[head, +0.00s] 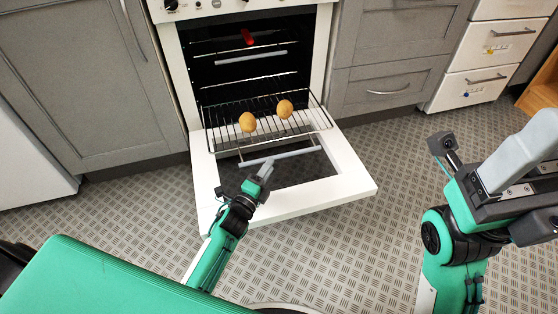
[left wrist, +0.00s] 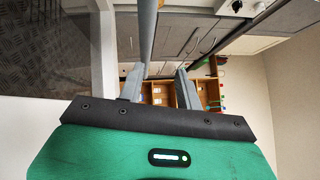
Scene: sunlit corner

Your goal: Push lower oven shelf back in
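The lower oven shelf (head: 262,104) is a wire rack with a pale grey bar (head: 281,157) at its front. It sticks out of the oven over the lowered door and carries two round brown items (head: 285,109).
The white oven door (head: 345,178) lies open below the shelf. An upper rack with its own bar (head: 250,57) is inside the oven, with a red item (head: 247,37) above. Grey cabinets (head: 85,80) flank the oven. The patterned floor (head: 350,250) is clear.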

